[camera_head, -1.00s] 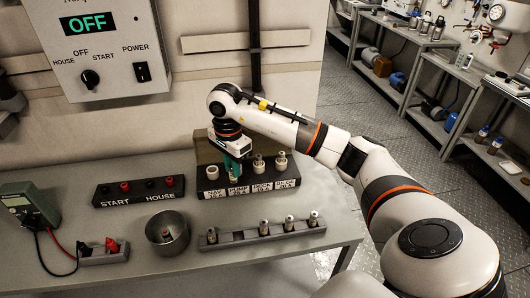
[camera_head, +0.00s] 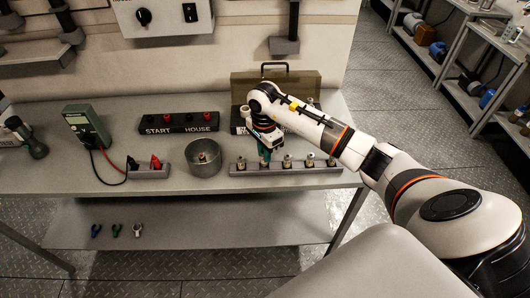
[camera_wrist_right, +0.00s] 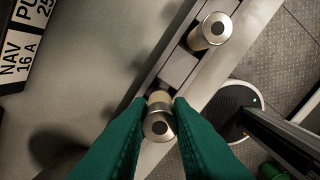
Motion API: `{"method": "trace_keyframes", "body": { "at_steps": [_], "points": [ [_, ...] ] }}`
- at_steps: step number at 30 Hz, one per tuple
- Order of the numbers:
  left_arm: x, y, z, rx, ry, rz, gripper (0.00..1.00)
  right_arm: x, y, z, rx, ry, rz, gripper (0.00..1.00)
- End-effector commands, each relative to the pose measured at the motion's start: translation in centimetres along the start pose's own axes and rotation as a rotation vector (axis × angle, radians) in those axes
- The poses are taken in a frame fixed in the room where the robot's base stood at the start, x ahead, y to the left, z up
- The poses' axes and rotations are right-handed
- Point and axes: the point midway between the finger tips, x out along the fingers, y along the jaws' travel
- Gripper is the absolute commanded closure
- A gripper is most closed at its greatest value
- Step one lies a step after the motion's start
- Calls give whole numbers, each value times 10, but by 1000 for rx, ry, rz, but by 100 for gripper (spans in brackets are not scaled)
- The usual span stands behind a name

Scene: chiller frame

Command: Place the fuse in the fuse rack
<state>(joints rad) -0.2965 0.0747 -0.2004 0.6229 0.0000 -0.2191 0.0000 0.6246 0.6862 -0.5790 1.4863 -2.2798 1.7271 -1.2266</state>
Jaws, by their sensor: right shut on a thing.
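My right gripper (camera_head: 264,158) is at the grey fuse rack (camera_head: 296,171), between the fuse at its left end and the others to the right. In the right wrist view its green fingers (camera_wrist_right: 159,108) are shut on a fuse (camera_wrist_right: 158,124) with a metal cap and a pale body. The held fuse is in line with the rack (camera_wrist_right: 178,72). Its lower end is hidden, so I cannot tell whether it is seated. Another fuse (camera_wrist_right: 213,29) stands in the rack beside it. My left gripper is out of view.
A metal cup (camera_head: 203,158) stands left of the rack, with a fuse-like piece inside. The labelled black block (camera_wrist_right: 12,50), partly hidden by my arm, and a brown case (camera_head: 300,84) are behind.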

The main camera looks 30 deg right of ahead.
Motion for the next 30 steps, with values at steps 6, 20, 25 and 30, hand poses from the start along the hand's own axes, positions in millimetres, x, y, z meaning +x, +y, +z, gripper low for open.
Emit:
{"method": "trace_keyframes", "body": {
  "at_steps": [6, 20, 25, 30],
  "points": [
    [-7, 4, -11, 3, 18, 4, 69, 20, 0, 0, 0, 0, 0, 100],
    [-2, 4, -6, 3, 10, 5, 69, 23, 0, 0, 0, 0, 0, 59],
    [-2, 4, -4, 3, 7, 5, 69, 23, 0, 0, 0, 0, 0, 59],
    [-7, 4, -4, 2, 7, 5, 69, 19, 0, 0, 0, 1, 0, 59]
  ]
}}
